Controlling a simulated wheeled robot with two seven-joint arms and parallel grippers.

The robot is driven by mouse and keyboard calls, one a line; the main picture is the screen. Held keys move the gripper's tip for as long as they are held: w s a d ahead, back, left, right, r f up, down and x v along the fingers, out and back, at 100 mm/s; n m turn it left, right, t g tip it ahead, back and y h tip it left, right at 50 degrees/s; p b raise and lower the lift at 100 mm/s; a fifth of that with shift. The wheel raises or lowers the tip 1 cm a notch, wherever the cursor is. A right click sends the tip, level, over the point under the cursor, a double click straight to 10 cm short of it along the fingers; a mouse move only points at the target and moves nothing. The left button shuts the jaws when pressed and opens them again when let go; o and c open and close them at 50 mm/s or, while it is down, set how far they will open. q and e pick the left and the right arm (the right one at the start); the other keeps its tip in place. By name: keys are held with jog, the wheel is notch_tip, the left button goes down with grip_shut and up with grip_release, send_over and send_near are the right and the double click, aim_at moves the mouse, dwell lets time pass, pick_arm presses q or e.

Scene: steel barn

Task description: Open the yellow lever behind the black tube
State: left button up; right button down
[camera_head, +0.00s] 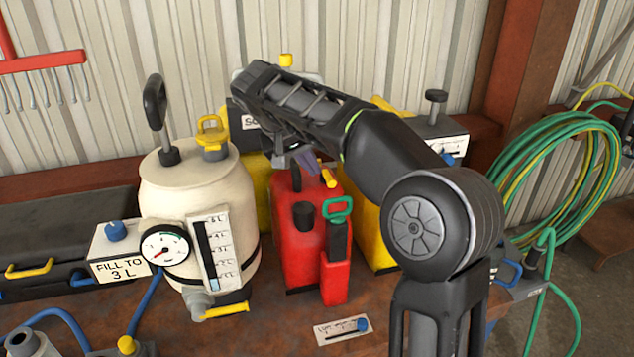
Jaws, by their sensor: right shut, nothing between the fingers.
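My right arm crosses from the lower right. Its gripper (309,163) points down just above the red can (305,240), shut and empty, partly hidden by my arm. A small yellow lever (328,178) shows right beside the gripper; I cannot tell whether they touch. A black curved tube (155,108) stands on top of the cream tank (185,190). A yellow lever-like handle (212,132) sits on the tank top, right of and slightly behind that tube. Another yellow lever (226,310) lies roughly level at the tank's bottom outlet. My left gripper is not in view.
Yellow containers (372,235) stand behind the red can. The tank carries a gauge (164,248) and a level scale (210,252). A box with a label (118,270) stands left. Green hose (520,165) hangs at right. The table front around the small card (343,330) is mostly clear.

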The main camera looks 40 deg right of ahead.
aim_at(328, 180)
jog(key=x, duration=0.2)
jog(key=shift+w+d+f+p, duration=0.1)
jog(key=shift+d+f+p, duration=0.05)
jog(key=shift+f+p, duration=0.15)
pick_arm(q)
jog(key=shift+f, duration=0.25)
pick_arm(e)
jog(key=shift+w+d+f, duration=0.1)
jog(key=shift+d+f, duration=0.15)
jog(key=shift+f, duration=0.2)
pick_arm(q)
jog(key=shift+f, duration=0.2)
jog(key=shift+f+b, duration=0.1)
jog(key=shift+b, duration=0.2)
pick_arm(e)
jog(key=shift+d+n+t, duration=0.1)
jog(key=shift+n+t, duration=0.2)
jog(key=shift+n, duration=0.3)
